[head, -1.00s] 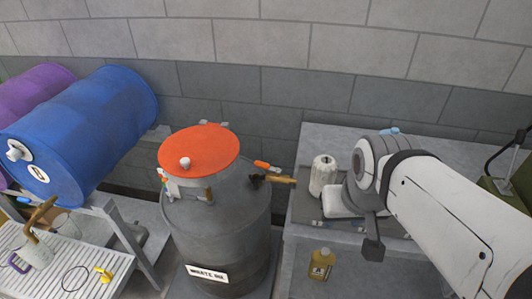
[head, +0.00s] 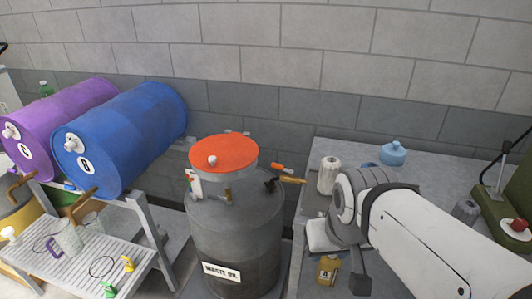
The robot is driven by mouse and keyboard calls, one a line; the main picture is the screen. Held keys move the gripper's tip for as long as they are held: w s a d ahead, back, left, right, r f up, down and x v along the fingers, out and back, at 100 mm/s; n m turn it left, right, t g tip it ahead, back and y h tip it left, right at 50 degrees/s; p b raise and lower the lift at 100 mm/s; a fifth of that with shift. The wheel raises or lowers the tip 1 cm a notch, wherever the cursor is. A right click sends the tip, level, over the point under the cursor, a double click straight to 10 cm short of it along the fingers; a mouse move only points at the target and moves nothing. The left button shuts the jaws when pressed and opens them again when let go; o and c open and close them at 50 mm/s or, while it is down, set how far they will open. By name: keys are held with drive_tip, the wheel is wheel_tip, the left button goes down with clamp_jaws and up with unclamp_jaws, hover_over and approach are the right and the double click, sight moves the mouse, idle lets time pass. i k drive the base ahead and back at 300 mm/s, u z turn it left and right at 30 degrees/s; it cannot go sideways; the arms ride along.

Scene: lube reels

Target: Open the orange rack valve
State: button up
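I cannot pick out an orange valve on the drum rack (head: 150,225). A brass tap (head: 86,194) with a blue handle shows below the front of the blue drum B (head: 125,135). Another brass tap (head: 20,180) is below the purple drum C (head: 52,130), at the left edge. A small orange handle (head: 282,168) sits by a brass fitting at the right of the waste oil drum (head: 240,235), not on the rack. My gripper (head: 358,284) is at the lower right, over the bench front, mostly hidden by my wrist. Its fingers cannot be made out.
The waste oil drum, with an orange lid (head: 225,153), stands between the rack and the grey bench (head: 430,165). A white filter (head: 328,175), a blue jug (head: 393,153) and a yellow bottle (head: 328,270) are near my arm. A slatted shelf (head: 75,275) holds jugs.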

sight(278, 167)
drive_tip(key=i, duration=1)
drive_tip(key=u, duration=0.05)
